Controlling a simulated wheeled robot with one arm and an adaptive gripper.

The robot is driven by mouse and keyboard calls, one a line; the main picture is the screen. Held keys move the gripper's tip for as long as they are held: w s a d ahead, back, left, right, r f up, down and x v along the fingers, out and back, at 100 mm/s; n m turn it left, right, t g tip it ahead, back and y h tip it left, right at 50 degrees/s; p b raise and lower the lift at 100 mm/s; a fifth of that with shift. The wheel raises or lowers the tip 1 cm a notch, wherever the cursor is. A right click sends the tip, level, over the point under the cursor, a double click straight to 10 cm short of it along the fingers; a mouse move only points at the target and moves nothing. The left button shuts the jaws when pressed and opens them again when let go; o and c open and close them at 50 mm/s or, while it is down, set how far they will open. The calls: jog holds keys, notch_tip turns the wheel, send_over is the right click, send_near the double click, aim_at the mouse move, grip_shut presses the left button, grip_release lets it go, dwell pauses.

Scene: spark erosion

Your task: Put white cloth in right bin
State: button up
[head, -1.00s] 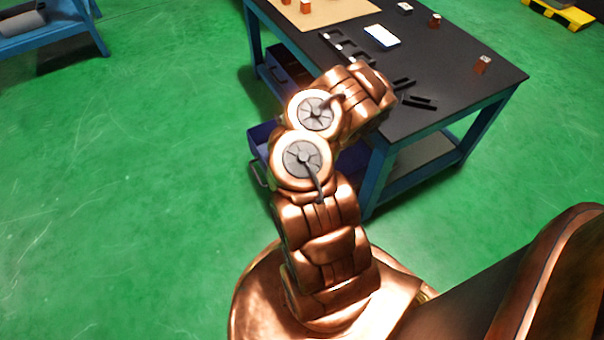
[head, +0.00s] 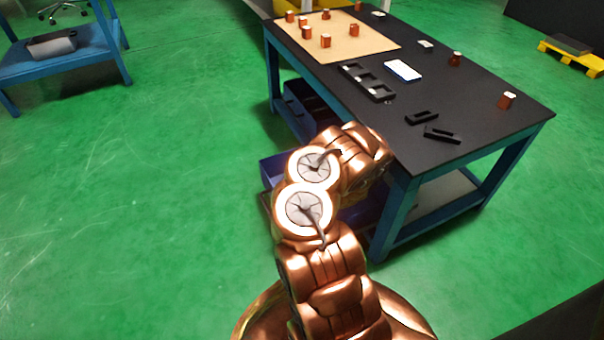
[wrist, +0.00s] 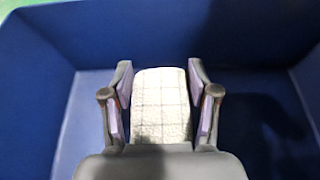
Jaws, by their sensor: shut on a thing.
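In the wrist view, my gripper (wrist: 160,100) is shut on a white cloth (wrist: 160,106) with a thin grid pattern. The cloth sits between the two fingers. Behind and below it are the walls and floor of a blue bin (wrist: 185,35), and the cloth appears over or inside this bin. In the head view, my arm hides the gripper and cloth. A blue bin (head: 272,170) shows partly beside my arm, under the table's near left side. I cannot tell from the wrist view alone which bin this is.
A black-topped table (head: 470,110) with blue legs stands right of my arm. It bears a tan board (head: 360,42) with orange-brown blocks, a black slotted holder (head: 367,82), a white box (head: 403,70) and black pieces (head: 441,134). A blue bench (head: 75,60) stands far left. Green floor is clear on the left.

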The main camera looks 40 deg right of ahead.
jog(key=shift+f, duration=0.45)
jog(key=shift+f+b, duration=0.45)
jog(key=shift+f, duration=0.2)
jog(key=o, duration=1.1)
jog(key=shift+c, duration=0.2)
jog(key=shift+r, duration=0.1)
